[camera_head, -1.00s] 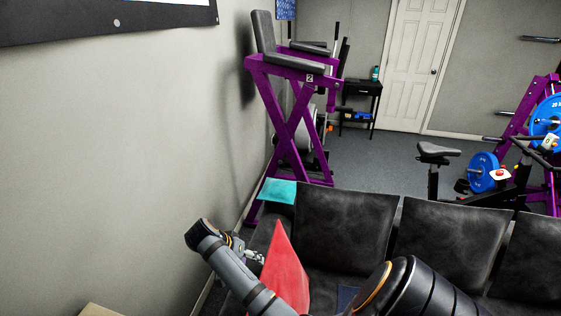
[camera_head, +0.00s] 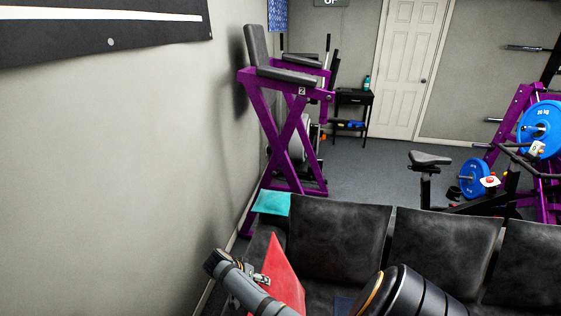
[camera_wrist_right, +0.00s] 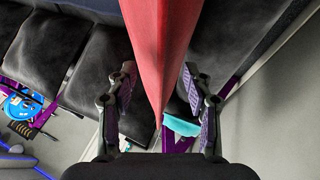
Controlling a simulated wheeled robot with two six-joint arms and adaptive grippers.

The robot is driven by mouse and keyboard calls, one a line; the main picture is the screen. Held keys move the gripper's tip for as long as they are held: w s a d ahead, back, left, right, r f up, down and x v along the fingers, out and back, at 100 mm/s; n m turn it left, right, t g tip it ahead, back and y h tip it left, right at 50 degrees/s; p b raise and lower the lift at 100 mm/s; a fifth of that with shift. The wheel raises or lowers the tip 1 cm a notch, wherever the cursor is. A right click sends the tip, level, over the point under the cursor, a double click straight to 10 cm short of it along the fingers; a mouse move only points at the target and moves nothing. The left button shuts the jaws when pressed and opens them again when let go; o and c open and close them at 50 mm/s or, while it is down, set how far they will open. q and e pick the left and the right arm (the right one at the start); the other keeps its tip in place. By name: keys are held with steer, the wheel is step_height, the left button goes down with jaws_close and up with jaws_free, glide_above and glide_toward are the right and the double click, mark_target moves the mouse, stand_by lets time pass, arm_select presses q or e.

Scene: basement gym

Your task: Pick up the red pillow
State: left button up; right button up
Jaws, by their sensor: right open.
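The red pillow (camera_head: 285,280) stands upright at the left end of a black sofa (camera_head: 338,238), one corner pointing up. My right gripper (camera_head: 261,279) is at the pillow's left side in the head view, partly in front of it. In the right wrist view, the red pillow (camera_wrist_right: 160,45) runs between the two spread fingers of my right gripper (camera_wrist_right: 158,72). The gripper is open, with gaps visible between the fingers and the pillow. My right forearm hides the pillow's lower part in the head view. My left gripper does not show.
A teal cushion (camera_head: 272,202) lies at the sofa's back left corner; it also shows in the right wrist view (camera_wrist_right: 181,126). A bare wall (camera_head: 110,170) is close on the left.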

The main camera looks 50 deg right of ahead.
steer(key=shift+f, duration=0.25)
stand_by(0.3)
steer(key=shift+c, duration=0.4)
jaws_close()
steer(key=shift+s+a, duration=0.1)
